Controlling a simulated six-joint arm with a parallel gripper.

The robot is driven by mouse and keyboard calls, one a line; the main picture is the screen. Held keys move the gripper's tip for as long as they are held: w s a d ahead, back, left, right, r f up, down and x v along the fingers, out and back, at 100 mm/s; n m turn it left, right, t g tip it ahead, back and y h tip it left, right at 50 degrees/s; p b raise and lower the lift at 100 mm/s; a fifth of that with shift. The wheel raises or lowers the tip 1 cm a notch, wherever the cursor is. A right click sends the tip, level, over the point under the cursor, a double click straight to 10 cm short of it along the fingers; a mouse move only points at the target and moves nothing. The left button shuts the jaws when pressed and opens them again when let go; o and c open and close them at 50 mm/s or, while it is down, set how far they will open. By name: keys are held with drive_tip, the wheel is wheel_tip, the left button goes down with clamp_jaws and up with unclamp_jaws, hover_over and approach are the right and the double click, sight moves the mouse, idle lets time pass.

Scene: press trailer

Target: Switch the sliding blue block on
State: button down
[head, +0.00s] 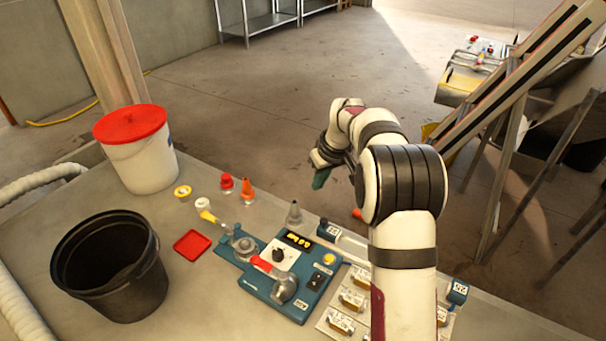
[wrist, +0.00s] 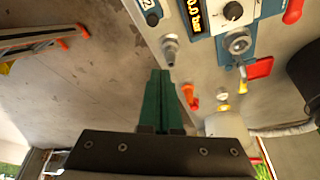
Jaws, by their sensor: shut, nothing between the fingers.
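A small dark blue block (head: 328,230) with a white label stands at the back right corner of the teal control panel. It also shows at the top edge of the wrist view (wrist: 147,6). A second labelled blue block (head: 458,292) stands farther right, past my arm. I cannot tell which one slides, and my arm hides the space between them. My gripper (head: 320,180) has green fingers, shut and empty, in the air above and behind the panel, apart from both blocks. The shut fingers fill the middle of the wrist view (wrist: 160,80).
The teal panel (head: 245,283) carries a display, a black knob, a red-handled valve and a yellow button. A grey cone (head: 294,214), an orange cone (head: 247,190) and a red tray (head: 192,245) stand nearby. A black bucket (head: 75,282) and red-lidded white bucket (head: 142,165) are left.

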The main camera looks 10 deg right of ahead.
drive_tip(key=shift+w+d+f, duration=0.5)
drive_tip(key=shift+w+f, duration=0.2)
drive_tip(key=shift+w, duration=0.15)
hover_over(329, 230)
drive_tip(key=w+a, duration=0.2)
drive_tip(key=w, duration=0.2)
wheel_tip(329, 230, down, 10)
drive_tip(key=shift+r, duration=0.1)
drive_tip(key=shift+s+d, duration=0.15)
drive_tip(key=shift+s, duration=0.3)
